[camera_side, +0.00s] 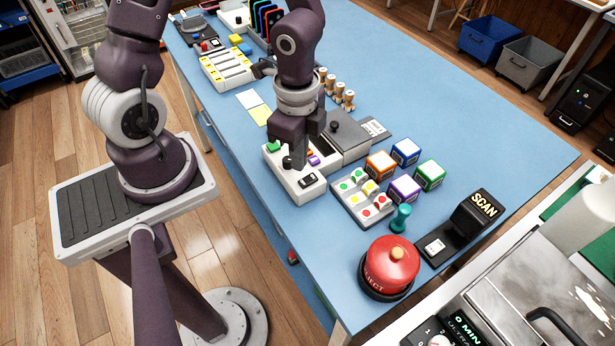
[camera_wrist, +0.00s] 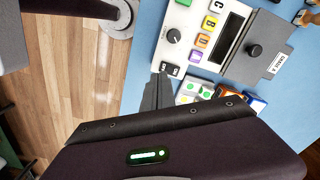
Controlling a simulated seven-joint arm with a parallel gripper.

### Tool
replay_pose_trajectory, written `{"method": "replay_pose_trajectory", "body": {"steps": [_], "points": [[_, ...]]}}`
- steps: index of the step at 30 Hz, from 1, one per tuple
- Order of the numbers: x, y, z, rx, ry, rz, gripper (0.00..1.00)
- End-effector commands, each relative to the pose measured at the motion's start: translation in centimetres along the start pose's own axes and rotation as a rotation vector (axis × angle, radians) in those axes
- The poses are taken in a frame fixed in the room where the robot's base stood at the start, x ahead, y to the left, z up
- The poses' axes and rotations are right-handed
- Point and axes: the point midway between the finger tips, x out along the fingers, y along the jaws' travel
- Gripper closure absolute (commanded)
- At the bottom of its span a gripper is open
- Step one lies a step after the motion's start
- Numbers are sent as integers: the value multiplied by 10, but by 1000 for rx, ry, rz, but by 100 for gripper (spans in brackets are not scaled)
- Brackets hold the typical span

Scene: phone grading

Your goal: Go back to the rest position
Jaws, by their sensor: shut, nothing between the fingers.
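My gripper (camera_wrist: 158,92) is shut and empty, with its narrow dark fingers together in the wrist view. In the side view my arm reaches over the blue table, and my gripper (camera_side: 297,162) points down over the white control box. The control box (camera_side: 307,194) has a black knob, coloured buttons and a black-and-white switch at its near end. It also shows in the wrist view (camera_wrist: 184,38), with the fingertips close to the switch (camera_wrist: 171,69). I cannot tell whether they touch it.
Beside the box is a grey lid with a black knob (camera_side: 350,133). Right of it are a tray of coloured pieces (camera_side: 345,198), several coloured cubes, a teal stamp (camera_side: 401,217), a red REJECT button (camera_side: 391,264) and a SCAN stand (camera_side: 474,215). The table's right back (camera_side: 480,120) is clear.

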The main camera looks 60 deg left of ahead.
Motion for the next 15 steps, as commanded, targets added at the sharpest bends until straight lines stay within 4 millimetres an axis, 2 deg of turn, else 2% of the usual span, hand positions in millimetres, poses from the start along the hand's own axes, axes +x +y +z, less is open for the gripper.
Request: {"method": "replay_pose_trajectory", "body": {"steps": [6, 15], "points": [[-15, 0, 0, 1, 0, 0, 100], [-19, -2, 2, -13, -11, -16, 100]]}}
